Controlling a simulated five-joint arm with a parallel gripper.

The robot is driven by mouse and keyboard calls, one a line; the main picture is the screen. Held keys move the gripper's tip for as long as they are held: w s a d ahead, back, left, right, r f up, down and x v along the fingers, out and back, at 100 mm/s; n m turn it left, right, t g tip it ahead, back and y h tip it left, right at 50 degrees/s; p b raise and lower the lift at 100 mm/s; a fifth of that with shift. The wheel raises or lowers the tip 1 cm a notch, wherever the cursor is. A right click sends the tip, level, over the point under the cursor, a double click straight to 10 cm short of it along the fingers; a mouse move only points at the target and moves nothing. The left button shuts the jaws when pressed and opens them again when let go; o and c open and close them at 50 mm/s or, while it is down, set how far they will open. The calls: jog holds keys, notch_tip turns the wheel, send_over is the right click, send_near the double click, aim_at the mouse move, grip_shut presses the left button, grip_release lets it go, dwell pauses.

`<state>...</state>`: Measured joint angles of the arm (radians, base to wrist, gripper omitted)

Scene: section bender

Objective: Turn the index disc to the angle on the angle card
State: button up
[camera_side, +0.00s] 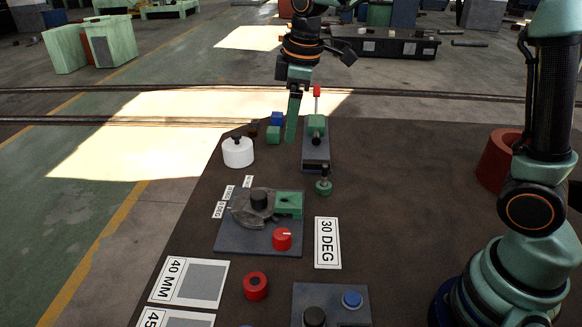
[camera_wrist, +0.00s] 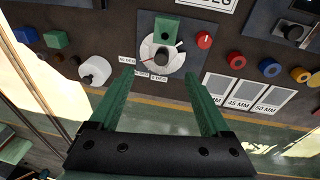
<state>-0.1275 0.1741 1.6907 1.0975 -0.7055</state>
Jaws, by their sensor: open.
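The index disc (camera_side: 240,209) is a grey disc with a dark centre hub, on a blue-grey plate (camera_side: 228,243). A green block (camera_side: 289,203) and a red knob (camera_side: 282,239) with a white mark share the plate. In the wrist view the disc (camera_wrist: 153,65) has a red mark on its left side, towards small degree labels. The angle card (camera_side: 327,243) reads 30 DEG and lies right of the plate. My gripper (camera_side: 291,138) is above the table's far part, apart from the disc. In the wrist view my open, empty gripper (camera_wrist: 159,75) frames the disc's near edge.
A white knobbed cylinder (camera_side: 238,152), small blue (camera_side: 278,118) and green (camera_side: 273,135) blocks are nearby. A 40 MM card (camera_side: 190,282), red ring (camera_side: 255,286) and button box (camera_side: 331,292) lie at the front.

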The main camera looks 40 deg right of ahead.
aim_at(258, 195)
jog(key=w+a+f+n+g, duration=0.2)
jog(key=w+a+f+n, duration=0.3)
jog(key=w+f, duration=0.3)
jog(key=f, duration=0.4)
jog(key=s+f, duration=0.1)
jog(key=f, duration=0.8)
jog(key=shift+s+d+f, duration=0.1)
jog(key=shift+s+d, duration=0.05)
jog(key=shift+s, duration=0.05)
grip_shut()
